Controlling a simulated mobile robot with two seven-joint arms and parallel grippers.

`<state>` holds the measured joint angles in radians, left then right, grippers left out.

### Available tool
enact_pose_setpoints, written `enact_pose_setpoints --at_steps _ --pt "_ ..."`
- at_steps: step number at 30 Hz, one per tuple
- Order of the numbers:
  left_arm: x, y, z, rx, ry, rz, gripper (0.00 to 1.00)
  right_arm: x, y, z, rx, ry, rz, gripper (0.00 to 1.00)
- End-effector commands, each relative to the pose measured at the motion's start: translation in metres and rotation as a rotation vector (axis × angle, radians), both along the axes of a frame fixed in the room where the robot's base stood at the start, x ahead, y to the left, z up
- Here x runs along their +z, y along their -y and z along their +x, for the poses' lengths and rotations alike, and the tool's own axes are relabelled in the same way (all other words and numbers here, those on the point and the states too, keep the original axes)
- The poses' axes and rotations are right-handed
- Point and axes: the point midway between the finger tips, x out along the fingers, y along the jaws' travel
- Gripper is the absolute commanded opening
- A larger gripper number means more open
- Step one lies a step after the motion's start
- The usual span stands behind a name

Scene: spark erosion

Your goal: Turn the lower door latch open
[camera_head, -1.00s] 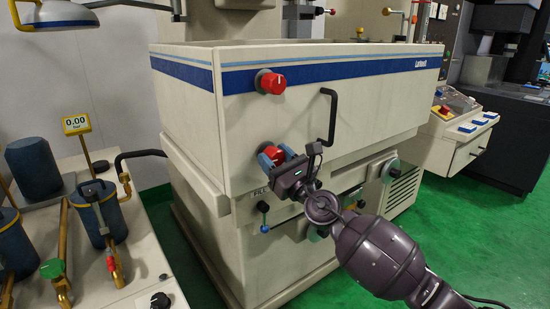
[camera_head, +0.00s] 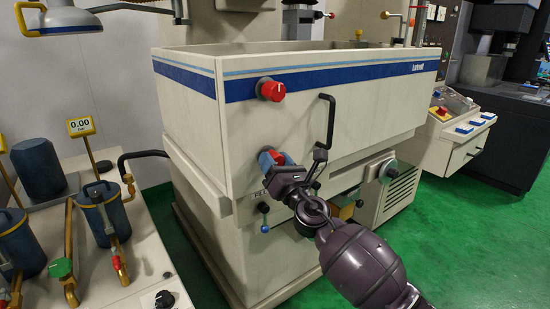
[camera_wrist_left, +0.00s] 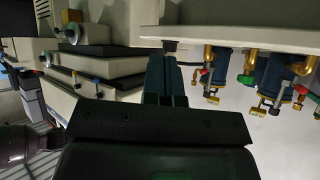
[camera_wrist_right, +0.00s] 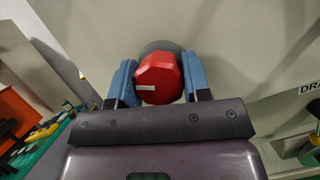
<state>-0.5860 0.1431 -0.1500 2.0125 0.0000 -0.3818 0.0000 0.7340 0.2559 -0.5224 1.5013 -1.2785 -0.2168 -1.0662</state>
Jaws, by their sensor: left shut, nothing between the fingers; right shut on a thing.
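The lower door latch (camera_head: 281,157) is a red knob on the front of the cream machine tank (camera_head: 335,115), partly hidden by my gripper in the head view. My right gripper (camera_head: 273,160) is shut on it. In the right wrist view the blue fingers (camera_wrist_right: 158,78) stand on either side of the red knob (camera_wrist_right: 157,88), whose white mark lies nearly level across that picture. The upper latch (camera_head: 273,90) is a similar red knob higher on the tank. My left gripper (camera_wrist_left: 170,82) shows only in its wrist view, fingers together and empty.
A black door handle (camera_head: 330,120) stands out just right of the latches. A small blue-tipped lever (camera_head: 264,216) sits below the right gripper. Blue canisters (camera_head: 104,215) and brass pipes stand on the bench at left. Green floor is clear at right.

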Motion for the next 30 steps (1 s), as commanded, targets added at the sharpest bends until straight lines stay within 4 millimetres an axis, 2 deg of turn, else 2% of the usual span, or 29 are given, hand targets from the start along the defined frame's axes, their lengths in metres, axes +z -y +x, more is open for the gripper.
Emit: enact_pose_setpoints --at_steps 1,11,30 --pt "0.005 0.0 0.0 0.002 0.002 0.0 0.0 0.005 -0.001 -0.001 0.0 -0.026 0.041 0.2" --pt "0.021 -0.003 -0.008 0.01 0.002 -0.001 0.0 0.006 -0.001 -0.001 0.0 -0.21 0.293 0.2" --pt "0.096 -0.001 0.011 0.005 0.061 -0.001 0.0 0.004 -0.001 -0.001 -0.001 -0.55 0.756 0.2"
